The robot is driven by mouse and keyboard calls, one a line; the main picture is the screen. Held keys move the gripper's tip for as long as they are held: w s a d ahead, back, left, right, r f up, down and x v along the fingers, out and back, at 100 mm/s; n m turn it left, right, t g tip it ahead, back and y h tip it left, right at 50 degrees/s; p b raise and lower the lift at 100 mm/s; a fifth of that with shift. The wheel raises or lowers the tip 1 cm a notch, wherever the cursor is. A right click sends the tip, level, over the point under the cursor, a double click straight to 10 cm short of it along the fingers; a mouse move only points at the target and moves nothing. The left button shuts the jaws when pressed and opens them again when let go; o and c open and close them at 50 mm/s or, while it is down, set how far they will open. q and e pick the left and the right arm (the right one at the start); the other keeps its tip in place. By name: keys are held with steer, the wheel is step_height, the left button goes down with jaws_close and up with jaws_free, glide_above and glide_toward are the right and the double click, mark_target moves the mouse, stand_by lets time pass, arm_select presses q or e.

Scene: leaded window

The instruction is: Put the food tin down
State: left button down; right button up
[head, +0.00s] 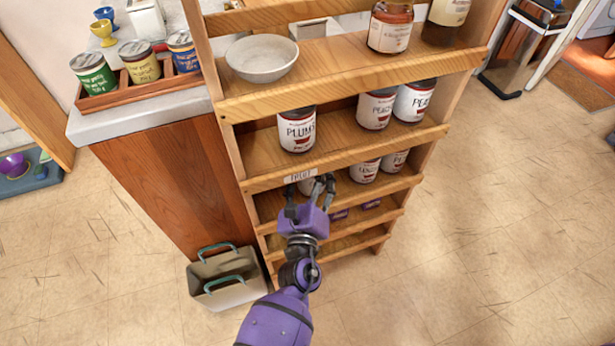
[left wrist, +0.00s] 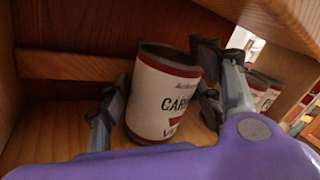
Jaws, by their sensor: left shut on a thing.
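The food tin, white-labelled with dark lettering that begins "CAR" (left wrist: 163,100), is between the fingers of my left gripper (left wrist: 162,92) in the left wrist view. The gripper is shut on its sides. The tin looks slightly tilted in that view, inside a wooden shelf bay. In the head view my left gripper (head: 309,186) reaches into the shelf level below the "FRUIT" label (head: 300,175), and the tin is mostly hidden behind the fingers and shelf rail. I cannot tell whether its base touches the shelf. My right gripper is not in view.
The wooden shelf unit (head: 345,82) has rails along its levels. Other tins stand to the right on the same level (head: 364,171). A plums tin (head: 297,130) stands one level up. A grey caddy with teal handles (head: 226,279) sits on the floor at left.

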arm_select(q)
steer(key=shift+f, duration=0.1)
steer(key=c, duration=0.9)
jaws_free()
steer(key=shift+s+f, duration=0.1)
steer(key=o, duration=0.4)
steer(key=s, duration=0.4)
steer(key=s+a, duration=0.1)
steer(key=s, duration=0.7)
steer(key=shift+a+f, duration=0.15)
steer(key=shift+f, duration=0.1)
